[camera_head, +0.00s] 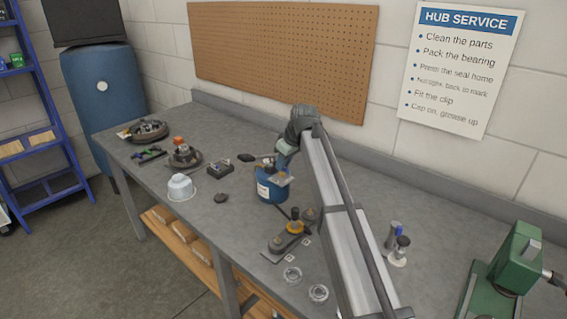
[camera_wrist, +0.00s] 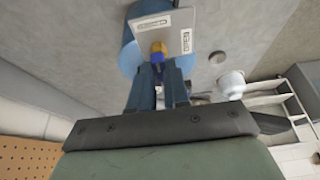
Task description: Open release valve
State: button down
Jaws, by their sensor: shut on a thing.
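A blue canister (camera_head: 268,188) with a pale label stands on the grey workbench. A pale metal plate (camera_wrist: 174,28) with two small printed labels lies over its top in the wrist view, where part of the canister (camera_wrist: 128,58) shows beside it. A small yellow-and-blue valve piece (camera_wrist: 158,48) sits at the plate's edge. My gripper (camera_wrist: 161,66) is over the canister with its fingers shut on this piece; the exact contact is hard to see. In the head view my gripper (camera_head: 279,163) reaches the canister's top, and my arm hides part of the bench behind it.
A white cup-like part (camera_head: 180,188), a black puck (camera_head: 221,198) and a dark box (camera_head: 220,167) lie left of the canister. A fixture with a yellow part (camera_head: 295,228) stands in front. A green press (camera_head: 505,265) is at far right. The pegboard wall (camera_head: 285,50) is behind.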

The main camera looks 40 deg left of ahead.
jog(key=shift+m, duration=0.3)
jog(key=m, duration=0.1)
jog(key=m+t, duration=0.1)
jog(key=m, duration=0.1)
jog(key=shift+s, duration=0.25)
jog(key=m+t, duration=0.1)
jog(key=m, duration=0.1)
jog(key=m+t+h, duration=0.1)
jog(key=m, duration=0.1)
jog(key=shift+s+a, duration=0.1)
jog(key=shift+a, duration=0.05)
jog(key=m+t+h, duration=0.1)
jog(key=m, duration=0.3)
jog(key=shift+s+a, duration=0.1)
jog(key=shift+a, duration=0.05)
jog(key=shift+a+m+h, duration=0.15)
jog(key=shift+m+h, duration=0.75)
jog(key=shift+m, duration=1.3)
jog(key=c, duration=1.1)
grip_release()
jog(key=shift+t, duration=0.3)
